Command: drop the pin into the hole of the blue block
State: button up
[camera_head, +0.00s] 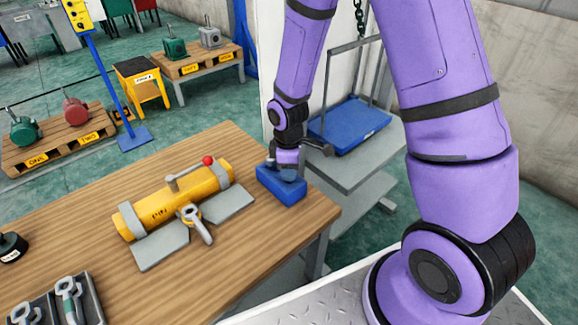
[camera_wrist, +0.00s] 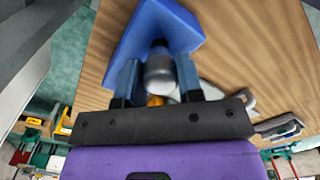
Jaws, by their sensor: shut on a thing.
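The blue block (camera_head: 279,187) sits on the wooden table near its right edge, and it fills the upper middle of the wrist view (camera_wrist: 150,28). My gripper (camera_head: 283,172) is right over the block, pointing down. In the wrist view my gripper (camera_wrist: 158,80) is shut on a grey metal pin (camera_wrist: 159,70), held between its two blue-grey fingers. The pin's far end is at the block, in front of its blue face. I cannot tell whether the pin is in the hole; the hole is hidden. In the head view I cannot pick out the pin from the fingers.
A yellow cylinder (camera_head: 165,204) with a red-knobbed lever lies on grey plates left of the block. A grey hook (camera_head: 196,224) is in front of it. A blue tray (camera_head: 350,125) stands on a grey cart behind.

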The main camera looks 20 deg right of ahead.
jog(key=shift+f, duration=0.55)
jog(key=o, duration=1.2)
jog(key=shift+c, duration=0.2)
notch_tip(320, 180, up, 11)
jog(key=shift+w+f, duration=0.1)
